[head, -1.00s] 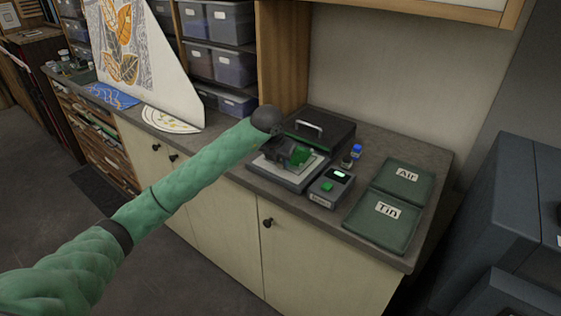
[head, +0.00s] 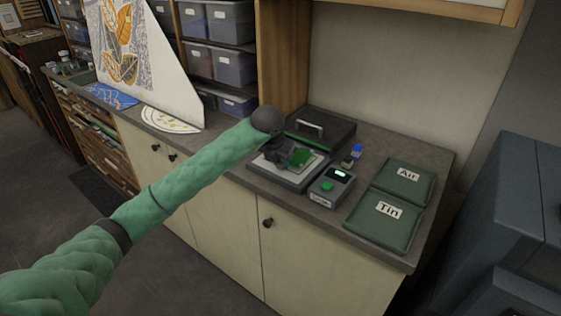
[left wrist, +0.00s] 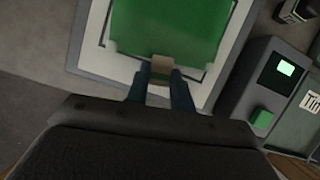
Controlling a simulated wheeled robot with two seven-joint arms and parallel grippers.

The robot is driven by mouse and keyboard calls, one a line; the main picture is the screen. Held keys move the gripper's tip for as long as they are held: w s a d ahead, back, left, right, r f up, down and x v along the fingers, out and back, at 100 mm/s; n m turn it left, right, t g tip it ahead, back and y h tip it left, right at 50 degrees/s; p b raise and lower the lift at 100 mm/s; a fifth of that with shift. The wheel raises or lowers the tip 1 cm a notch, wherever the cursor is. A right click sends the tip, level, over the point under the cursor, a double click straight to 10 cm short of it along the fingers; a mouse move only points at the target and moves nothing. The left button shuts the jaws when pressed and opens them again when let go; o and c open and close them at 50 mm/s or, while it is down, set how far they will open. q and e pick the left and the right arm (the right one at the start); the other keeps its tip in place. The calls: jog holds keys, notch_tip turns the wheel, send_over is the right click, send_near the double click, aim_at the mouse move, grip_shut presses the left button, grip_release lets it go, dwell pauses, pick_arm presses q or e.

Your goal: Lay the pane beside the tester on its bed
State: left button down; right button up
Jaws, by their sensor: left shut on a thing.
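The pane, a green glass sheet (left wrist: 168,32), shows at the top of the left wrist view, and a small green part of it (head: 301,158) shows in the head view. My left gripper (left wrist: 160,82) is shut on the pane's near edge, at a tan tab. The pane is over the pale bed (head: 312,172), whose white border (left wrist: 92,45) shows around it; I cannot tell whether it touches. The tester, a grey box (head: 331,187) with a lit screen and green button, stands right of the bed. My right gripper is not in view.
A dark lid with a handle (head: 328,133) stands behind the bed. Small blue-and-dark items (head: 352,156) are behind the tester. Green trays marked Air (head: 408,182) and Tin (head: 384,222) lie to the right. A patterned panel (head: 150,75) leans at the left.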

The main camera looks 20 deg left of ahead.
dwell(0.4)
pick_arm(q)
jog(key=shift+b, duration=0.4)
jog(key=shift+f+b, duration=0.1)
jog(key=shift+b, duration=0.35)
dwell(0.4)
jog(key=shift+f+b, duration=0.2)
jog(key=shift+b, duration=0.1)
dwell(0.6)
jog(key=c, duration=1.1)
grip_release()
jog(key=shift+c, duration=0.2)
